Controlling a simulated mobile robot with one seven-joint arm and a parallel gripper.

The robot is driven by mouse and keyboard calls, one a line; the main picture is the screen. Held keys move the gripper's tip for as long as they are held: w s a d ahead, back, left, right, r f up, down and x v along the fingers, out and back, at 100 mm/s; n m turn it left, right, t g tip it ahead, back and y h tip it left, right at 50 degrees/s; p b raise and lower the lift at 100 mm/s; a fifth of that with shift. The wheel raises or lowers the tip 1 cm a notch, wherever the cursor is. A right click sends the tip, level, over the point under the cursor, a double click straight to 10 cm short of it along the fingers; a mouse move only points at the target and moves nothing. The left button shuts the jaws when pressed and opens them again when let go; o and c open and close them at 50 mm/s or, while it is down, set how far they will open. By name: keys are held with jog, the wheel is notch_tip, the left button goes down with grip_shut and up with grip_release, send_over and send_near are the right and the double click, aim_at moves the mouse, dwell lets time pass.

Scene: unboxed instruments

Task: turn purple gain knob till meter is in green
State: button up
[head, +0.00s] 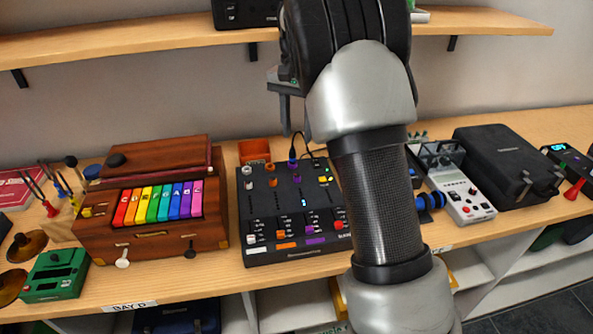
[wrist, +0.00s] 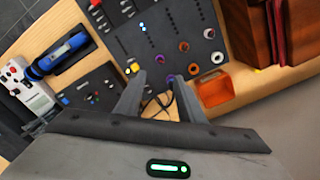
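The black mixer (head: 255,235) stands on the bench left of my arm. Its rear rows hold white, orange and purple knobs; a purple knob (head: 292,163) shows near a black cable. In the wrist view a purple knob (wrist: 170,78) is beside the right fingertip and partly hidden by it. A small meter (head: 303,202) on the mixer shows lit blue segments, also visible in the wrist view (wrist: 143,28). My gripper (wrist: 157,77) is open and empty, with its fingers apart over the mixer's rear edge. I cannot tell whether a finger touches the knob.
An orange box (head: 254,150) stands behind the mixer. A wooden instrument with coloured keys (head: 150,245) is on its left. A grey-white device (head: 462,197) and a black case (head: 505,165) are to the right. A wooden shelf (head: 150,42) runs above the bench.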

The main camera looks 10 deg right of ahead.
aim_at(297, 175)
notch_tip(297, 175, down, 14)
jog(key=shift+r+b, duration=0.25)
jog(key=shift+b, duration=0.2)
jog(key=shift+c, duration=0.4)
grip_shut()
jog(key=shift+r+m, duration=0.1)
jog(key=shift+m, duration=0.3)
jog(key=m+p, duration=0.2)
jog(key=m, duration=0.1)
jog(key=shift+m, duration=0.3)
jog(key=shift+m+p, duration=0.95)
jog(key=shift+m, duration=1.25)
